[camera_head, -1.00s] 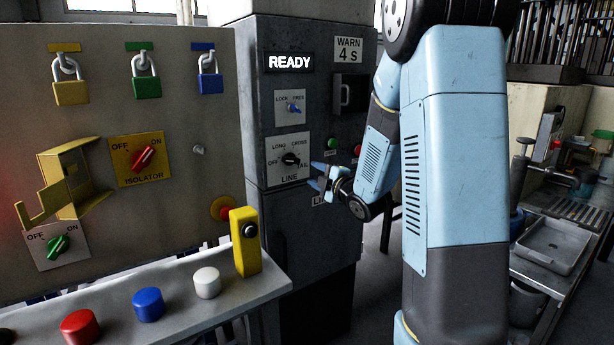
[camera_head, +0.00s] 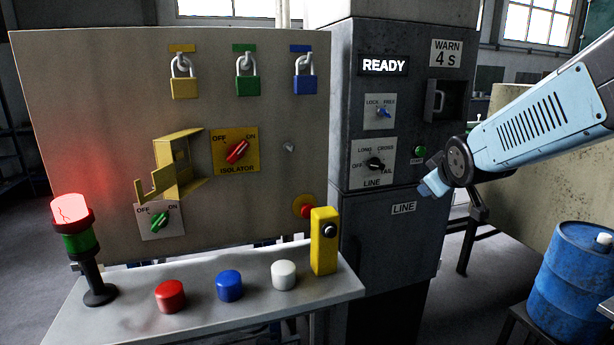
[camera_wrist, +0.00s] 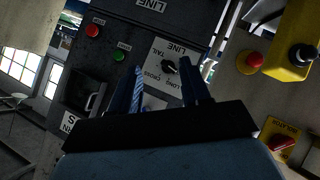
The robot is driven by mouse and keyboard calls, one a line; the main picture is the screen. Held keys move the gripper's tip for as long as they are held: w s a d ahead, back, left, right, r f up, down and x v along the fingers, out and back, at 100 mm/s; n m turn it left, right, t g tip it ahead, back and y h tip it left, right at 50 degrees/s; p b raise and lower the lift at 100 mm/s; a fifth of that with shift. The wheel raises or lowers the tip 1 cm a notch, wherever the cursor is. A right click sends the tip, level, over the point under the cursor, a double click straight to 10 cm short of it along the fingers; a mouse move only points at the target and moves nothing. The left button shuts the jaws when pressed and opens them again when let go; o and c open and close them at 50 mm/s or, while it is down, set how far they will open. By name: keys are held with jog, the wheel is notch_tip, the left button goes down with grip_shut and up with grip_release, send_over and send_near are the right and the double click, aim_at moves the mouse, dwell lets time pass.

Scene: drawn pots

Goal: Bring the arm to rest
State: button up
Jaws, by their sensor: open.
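My arm reaches in from the right edge in the head view. Its end, my gripper (camera_head: 430,187), is in front of the grey cabinet (camera_head: 385,250), just right of the LINE dial (camera_head: 375,164). In the wrist view my gripper (camera_wrist: 163,66) has two dark fingers spread apart with nothing held between them. The LINE dial (camera_wrist: 168,66) shows behind the gap between the fingers. I cannot tell whether the fingers touch the cabinet.
The cabinet display (camera_head: 384,65) reads READY. A panel left of it carries padlocks (camera_head: 247,76) and a red isolator switch (camera_head: 237,151). A shelf (camera_head: 210,312) holds coloured buttons, a yellow post (camera_head: 324,241) and a lit red beacon (camera_head: 71,210). A blue barrel (camera_head: 572,280) stands at right.

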jog(key=s+a+m+g, duration=0.2)
jog(key=s+m+g, duration=0.1)
jog(key=s, duration=0.7)
jog(key=s+a+m+g+y, duration=0.1)
jog(key=s+a+m+g, duration=0.1)
jog(key=s, duration=0.9)
jog(key=shift+s+a+f+m+g, duration=0.25)
jog(key=shift+a+m+g, duration=0.25)
jog(key=shift+m, duration=0.3)
jog(key=shift+w, duration=0.1)
